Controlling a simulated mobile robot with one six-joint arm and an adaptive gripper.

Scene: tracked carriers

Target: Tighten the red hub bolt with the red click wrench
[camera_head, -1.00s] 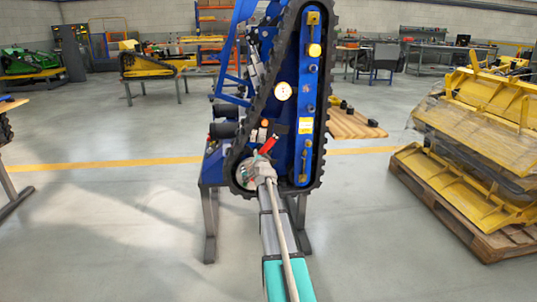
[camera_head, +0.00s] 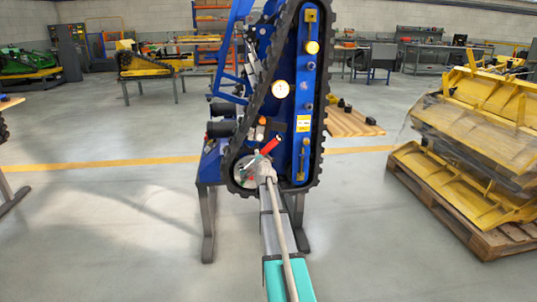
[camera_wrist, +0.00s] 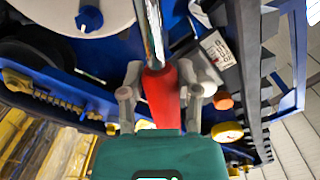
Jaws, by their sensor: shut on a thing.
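My gripper (camera_wrist: 161,98) is shut on the red handle (camera_wrist: 163,90) of the click wrench, with one finger on each side. The wrench's steel shaft (camera_wrist: 150,28) runs up out of the wrist view beside a pale round hub (camera_wrist: 65,12), which carries a blue bolt head (camera_wrist: 89,19). In the head view the red wrench handle (camera_head: 272,143) slants up to the right, just above my gripper (camera_head: 264,166). The pale hub (camera_head: 243,172) sits at the lower end of the track. The red bolt and the wrench's head are not clearly visible.
A pallet (camera_head: 470,225) of yellow parts is at the right. A wooden table (camera_head: 350,123) stands behind.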

